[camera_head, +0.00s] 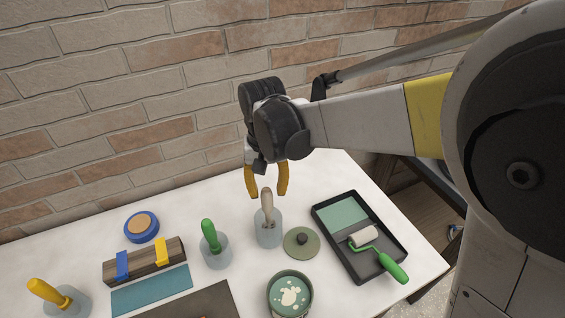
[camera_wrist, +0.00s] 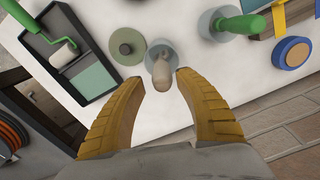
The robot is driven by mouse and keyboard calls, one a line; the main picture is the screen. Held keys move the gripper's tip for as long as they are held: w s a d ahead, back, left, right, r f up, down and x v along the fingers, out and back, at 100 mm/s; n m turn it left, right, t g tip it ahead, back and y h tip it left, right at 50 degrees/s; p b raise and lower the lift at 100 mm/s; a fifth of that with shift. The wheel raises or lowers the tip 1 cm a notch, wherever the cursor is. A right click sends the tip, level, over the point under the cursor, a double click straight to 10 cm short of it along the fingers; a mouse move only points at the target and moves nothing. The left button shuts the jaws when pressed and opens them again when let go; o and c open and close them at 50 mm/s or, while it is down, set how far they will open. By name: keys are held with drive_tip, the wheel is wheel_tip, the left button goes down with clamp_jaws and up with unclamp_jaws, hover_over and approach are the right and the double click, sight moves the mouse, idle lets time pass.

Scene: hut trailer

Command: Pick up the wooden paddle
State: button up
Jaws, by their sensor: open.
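The wooden paddle (camera_head: 267,207) is a pale beige stick standing nearly upright in a clear jar (camera_head: 268,236) on the white table. Its lower end inside the jar is hard to make out. My gripper (camera_head: 267,193) is open above the jar, with its yellow fingers close to the paddle's top end. In the wrist view the paddle's rounded end (camera_wrist: 162,72) shows near the gap between the fingertips (camera_wrist: 160,78). I cannot tell whether either finger touches it.
A green-handled tool in a jar (camera_head: 210,238) stands left of the paddle. A round green lid (camera_head: 301,243) lies to its right, beside a black paint tray (camera_head: 345,210) with a roller (camera_head: 378,250). An open paint can (camera_head: 289,296) is in front. A brick wall (camera_head: 120,100) rises behind.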

sight(268, 220)
drive_tip(key=f+b, duration=0.1)
drive_tip(key=f, duration=0.4)
drive_tip(key=f+b, duration=0.2)
drive_tip(key=f, duration=0.3)
drive_tip(key=shift+w+a+f, duration=0.1)
drive_tip(key=shift+a+f, duration=0.1)
drive_tip(key=shift+f, duration=0.2)
drive_tip(key=shift+r, duration=0.1)
clamp_jaws()
